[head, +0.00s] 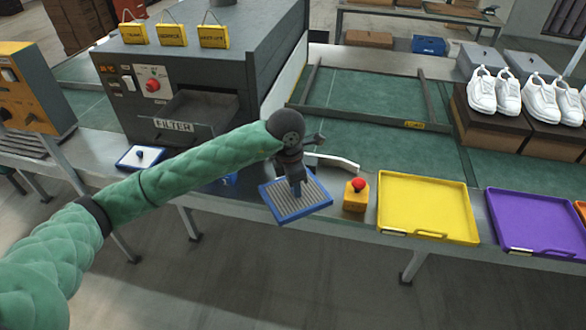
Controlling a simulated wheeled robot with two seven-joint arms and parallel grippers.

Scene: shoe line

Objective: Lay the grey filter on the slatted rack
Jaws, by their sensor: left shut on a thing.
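The grey filter (317,205), a flat grey ribbed panel in a blue frame, is in the middle of the head view. My left gripper (297,188) points down and is shut on the filter near its middle; the fingertips partly cover it. The filter overlaps the bench's front edge in the picture; I cannot tell how far it is above the bench. A low rack with dark slats (22,146) shows at the far left, below an orange control box, partly cut by the frame. My right gripper is not in view.
A grey machine (190,95) with a slot labelled FILTER stands behind my left arm. A small blue-edged tray (140,157) lies before it. Right of the filter are a red-topped yellow button box (356,194), a yellow tray (425,205) and a purple tray (540,222).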

